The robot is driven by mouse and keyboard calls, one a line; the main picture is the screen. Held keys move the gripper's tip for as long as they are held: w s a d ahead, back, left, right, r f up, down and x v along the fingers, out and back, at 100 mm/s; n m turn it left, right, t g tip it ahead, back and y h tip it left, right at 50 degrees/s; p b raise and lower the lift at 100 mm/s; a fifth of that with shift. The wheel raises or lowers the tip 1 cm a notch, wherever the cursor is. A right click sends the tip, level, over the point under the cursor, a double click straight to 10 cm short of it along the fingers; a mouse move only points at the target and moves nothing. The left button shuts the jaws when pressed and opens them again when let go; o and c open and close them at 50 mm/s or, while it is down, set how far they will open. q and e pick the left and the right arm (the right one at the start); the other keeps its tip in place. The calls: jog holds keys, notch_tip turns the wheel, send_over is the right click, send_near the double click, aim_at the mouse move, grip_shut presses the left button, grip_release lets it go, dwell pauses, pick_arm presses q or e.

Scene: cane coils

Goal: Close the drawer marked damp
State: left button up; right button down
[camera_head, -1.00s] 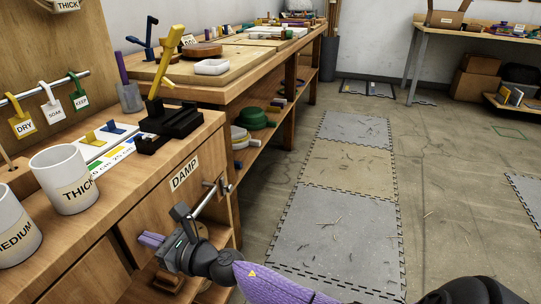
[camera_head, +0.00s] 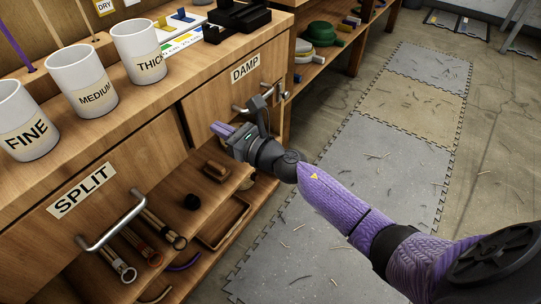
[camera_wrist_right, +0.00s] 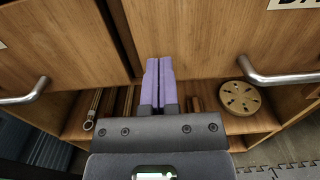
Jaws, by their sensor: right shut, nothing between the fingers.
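The wooden front marked DAMP (camera_head: 215,100) is in the workbench's right part, with its label at the top right and a metal bar handle (camera_head: 262,100). A dark gap runs down its left side; I cannot tell exactly how far it stands out. In the right wrist view the front (camera_wrist_right: 205,35) fills the upper middle, with its handle (camera_wrist_right: 275,77) at right. My right gripper (camera_head: 221,129) is shut and empty, its purple fingers pointing at the front's lower left part, left of the handle. Its fingers (camera_wrist_right: 158,82) overlap the front's lower edge; contact is unclear. My left gripper is out of view.
The SPLIT front (camera_head: 75,215) with its handle (camera_head: 112,222) is to the left. The open shelf below holds tools and a tray (camera_head: 222,225). Mugs, including the THICK mug (camera_head: 138,50), stand on the bench top. The floor mats (camera_head: 370,165) at right are clear apart from scraps.

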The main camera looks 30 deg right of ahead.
jog(key=v, duration=1)
jog(key=s+d+f+m+g+h, duration=0.2)
jog(key=s+f+m+h, duration=0.15)
jog(key=f+m, duration=0.6)
jog(key=s+d+f+m+g+h, duration=0.3)
jog(key=s+f+m, duration=0.2)
jog(key=f+m, duration=0.45)
jog(key=s+f+m+g+h, duration=0.1)
jog(key=s+f+m+g, duration=0.5)
jog(key=s+f, duration=0.7)
jog(key=s+a+f+m+g+p, duration=0.15)
jog(key=s+m+g, duration=0.4)
jog(key=s, duration=0.95)
jog(key=s+a+f+m+g, duration=0.25)
jog(key=s+m, duration=0.55)
jog(key=s, duration=0.6)
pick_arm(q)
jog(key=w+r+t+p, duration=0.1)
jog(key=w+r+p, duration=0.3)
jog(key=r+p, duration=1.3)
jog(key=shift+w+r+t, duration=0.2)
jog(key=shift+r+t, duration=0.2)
pick_arm(e)
jog(key=w+r+t, duration=0.1)
jog(key=w+r, duration=0.1)
jog(key=r, duration=0.6)
jog(key=w+r, duration=0.3)
jog(key=r, duration=0.5)
jog(key=shift+t, duration=0.4)
